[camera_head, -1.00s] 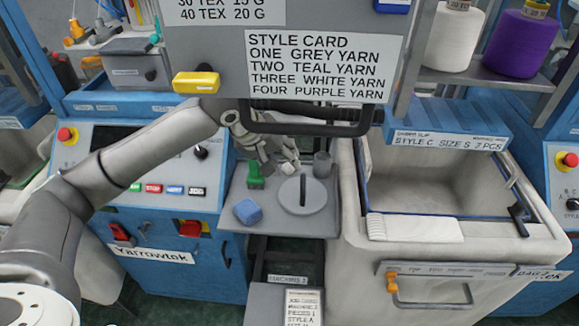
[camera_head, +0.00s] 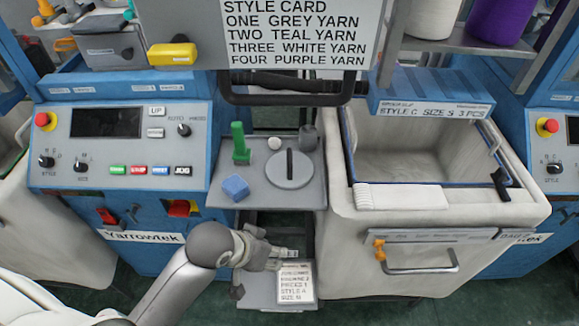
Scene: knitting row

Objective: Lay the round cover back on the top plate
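The round cover (camera_head: 305,178) is a grey disc with a dark upright bar handle. It lies flat on the right part of the grey top plate (camera_head: 263,200). My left gripper (camera_head: 277,262) is below and in front of this plate, over the back of a lower tray that holds a printed card. It is apart from the cover. Its fingers are small and partly hidden by the hand, so their opening is unclear. My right gripper is not in view.
A green tool (camera_head: 240,150), a blue block (camera_head: 235,187), a small white ball (camera_head: 274,143) and a dark cylinder (camera_head: 308,137) share the plate. The lower tray (camera_head: 250,293) carries the card (camera_head: 296,283). A large pale bin (camera_head: 370,225) stands close on the right.

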